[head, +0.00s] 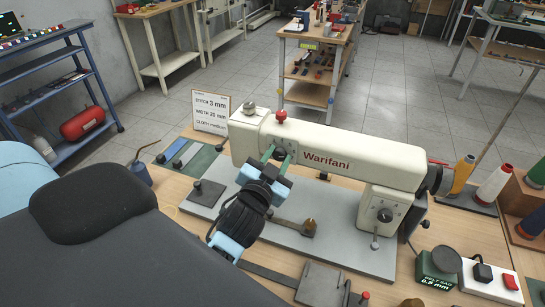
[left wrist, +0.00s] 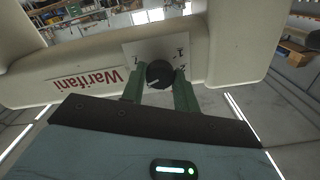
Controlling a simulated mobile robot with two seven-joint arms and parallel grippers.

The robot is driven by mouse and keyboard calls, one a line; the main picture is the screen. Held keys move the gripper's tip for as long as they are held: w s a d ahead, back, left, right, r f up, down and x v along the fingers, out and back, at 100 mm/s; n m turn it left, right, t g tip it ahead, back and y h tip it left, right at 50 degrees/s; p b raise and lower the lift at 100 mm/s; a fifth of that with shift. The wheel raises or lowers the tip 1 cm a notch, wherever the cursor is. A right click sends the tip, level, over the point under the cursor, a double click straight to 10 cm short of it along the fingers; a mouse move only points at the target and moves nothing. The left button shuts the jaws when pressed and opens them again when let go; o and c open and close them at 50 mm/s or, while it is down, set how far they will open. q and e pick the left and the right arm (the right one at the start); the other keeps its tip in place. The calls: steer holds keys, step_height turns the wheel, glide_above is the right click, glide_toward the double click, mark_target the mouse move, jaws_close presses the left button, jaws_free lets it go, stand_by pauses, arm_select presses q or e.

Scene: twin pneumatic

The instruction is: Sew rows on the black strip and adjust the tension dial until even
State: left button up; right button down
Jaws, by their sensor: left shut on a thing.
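A cream sewing machine (head: 330,155) marked Warifani stands on a grey bed plate (head: 330,250). My left gripper (head: 278,155) is at the front of its head, with green fingers shut on the black tension dial. The left wrist view shows the dial (left wrist: 160,74) between the two fingertips, on a pale plate (left wrist: 185,50) with markings; its pointer mark is light. A dark strip (head: 268,275) lies on the table in front of the bed plate; I cannot tell whether it is the strip to sew. The needle area is hidden behind my gripper. My right gripper is out of view.
A card (head: 211,112) reading stitch 3 mm, width 20 mm, cloth medium stands behind left. Strips lie on a green mat (head: 200,163). Thread spools (head: 493,186), a belt-gap box (head: 438,266) and a white switch box (head: 490,278) are at right.

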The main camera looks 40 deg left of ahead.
arm_select(q)
steer(key=shift+r+m+p, duration=0.1)
steer(key=shift+m+p, duration=0.2)
steer(key=shift+m, duration=0.4)
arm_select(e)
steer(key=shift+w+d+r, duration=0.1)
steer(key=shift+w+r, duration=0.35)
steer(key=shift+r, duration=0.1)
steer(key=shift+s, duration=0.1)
arm_select(q)
steer(key=o, duration=0.7)
steer(key=shift+c, duration=0.2)
steer(key=o, duration=0.3)
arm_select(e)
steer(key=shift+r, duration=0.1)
arm_select(q)
steer(key=shift+b+v, duration=0.6)
steer(key=shift+v, duration=3.3)
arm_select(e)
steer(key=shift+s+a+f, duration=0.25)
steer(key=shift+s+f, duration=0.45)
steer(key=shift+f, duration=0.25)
